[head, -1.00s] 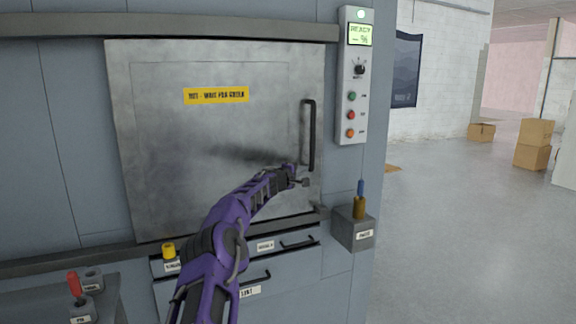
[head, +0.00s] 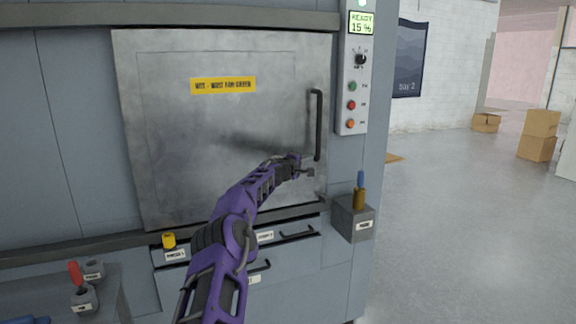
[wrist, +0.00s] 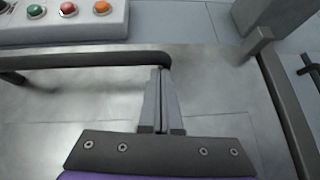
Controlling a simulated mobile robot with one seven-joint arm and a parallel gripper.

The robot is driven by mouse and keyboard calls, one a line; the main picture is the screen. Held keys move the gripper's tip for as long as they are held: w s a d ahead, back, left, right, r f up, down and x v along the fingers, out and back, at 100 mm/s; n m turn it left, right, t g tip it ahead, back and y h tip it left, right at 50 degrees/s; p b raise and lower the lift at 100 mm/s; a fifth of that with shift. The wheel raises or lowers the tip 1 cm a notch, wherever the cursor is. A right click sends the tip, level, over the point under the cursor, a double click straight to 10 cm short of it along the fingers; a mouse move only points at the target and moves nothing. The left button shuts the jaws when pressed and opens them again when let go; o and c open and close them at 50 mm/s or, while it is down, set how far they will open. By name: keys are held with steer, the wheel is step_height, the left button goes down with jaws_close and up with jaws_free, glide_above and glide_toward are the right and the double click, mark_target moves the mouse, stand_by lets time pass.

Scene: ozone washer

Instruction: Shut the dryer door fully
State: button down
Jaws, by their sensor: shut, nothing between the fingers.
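The dryer door (head: 170,130) is a grey metal panel with a yellow warning label (head: 223,86) and a black upright handle (head: 317,125) near its right edge. It looks near its frame; I cannot tell whether it is flush. My gripper (head: 308,172) is at the door's lower right, by the handle's lower end. In the wrist view the fingers (wrist: 161,80) are together and empty, with their tips at the bent end of the handle (wrist: 90,59). I cannot tell whether they touch it or the door face (wrist: 60,110).
The control panel (head: 354,75) right of the door has several buttons and a display (head: 361,23) reading READY 15 %. A grey box (head: 352,217) with a blue-tipped piece juts out at lower right. Drawers lie below the door. Open floor (head: 460,200) extends right, with cardboard boxes (head: 537,135) behind.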

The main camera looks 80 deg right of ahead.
steer(key=w+d+b+v, duration=0.1)
steer(key=w+b+v, duration=0.1)
steer(key=b+v, duration=0.5)
steer(key=shift+r+v, duration=0.25)
steer(key=shift+v, duration=2.45)
steer(key=shift+w+d, duration=0.1)
steer(key=shift+w, duration=0.05)
